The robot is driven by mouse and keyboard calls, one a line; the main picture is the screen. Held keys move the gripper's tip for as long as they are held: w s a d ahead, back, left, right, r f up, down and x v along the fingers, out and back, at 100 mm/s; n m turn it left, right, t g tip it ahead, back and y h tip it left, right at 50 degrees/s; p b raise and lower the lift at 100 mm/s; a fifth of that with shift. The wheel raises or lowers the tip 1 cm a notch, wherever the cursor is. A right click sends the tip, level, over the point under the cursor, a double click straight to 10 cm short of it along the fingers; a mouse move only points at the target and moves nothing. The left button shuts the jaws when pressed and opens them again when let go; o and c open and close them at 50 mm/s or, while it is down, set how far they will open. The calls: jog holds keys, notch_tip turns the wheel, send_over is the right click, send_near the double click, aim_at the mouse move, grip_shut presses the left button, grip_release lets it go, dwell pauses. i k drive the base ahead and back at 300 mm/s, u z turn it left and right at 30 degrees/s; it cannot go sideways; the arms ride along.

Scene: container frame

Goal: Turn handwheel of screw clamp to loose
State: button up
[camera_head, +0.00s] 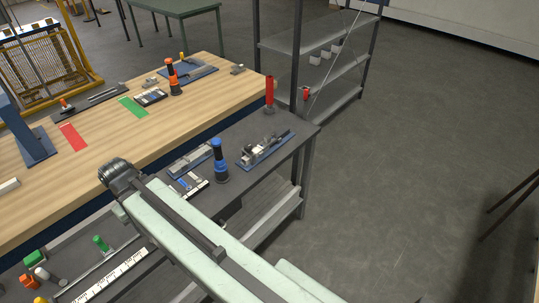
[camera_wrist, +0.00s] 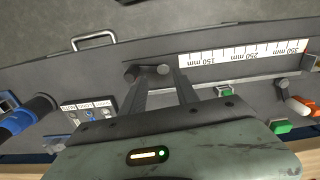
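My gripper (camera_wrist: 157,82) shows in the wrist view with its two dark fingers apart, over the dark bench top. A small dark rod with rounded ends (camera_wrist: 148,73) lies at the fingertips; I cannot tell whether it is the clamp's handwheel or whether a finger touches it. In the head view my arm reaches from the lower right to a dark joint at left centre, and the gripper itself is hidden. No screw clamp can be identified with certainty. A grey device on a blue base (camera_head: 265,150) on the dark bench has clamp-like parts.
A blue-topped cylinder (camera_head: 220,163) stands on the dark bench, left of that device. A red cylinder (camera_head: 269,94) stands near its far corner. A white ruler (camera_wrist: 240,54) lies right of my gripper. A wooden table (camera_head: 105,120) adjoins. Open floor lies right.

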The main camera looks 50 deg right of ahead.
aim_at(248, 147)
jog(key=z, duration=2.7)
jog(key=k, duration=0.9)
jog(key=u, duration=1)
jog(key=i, duration=1)
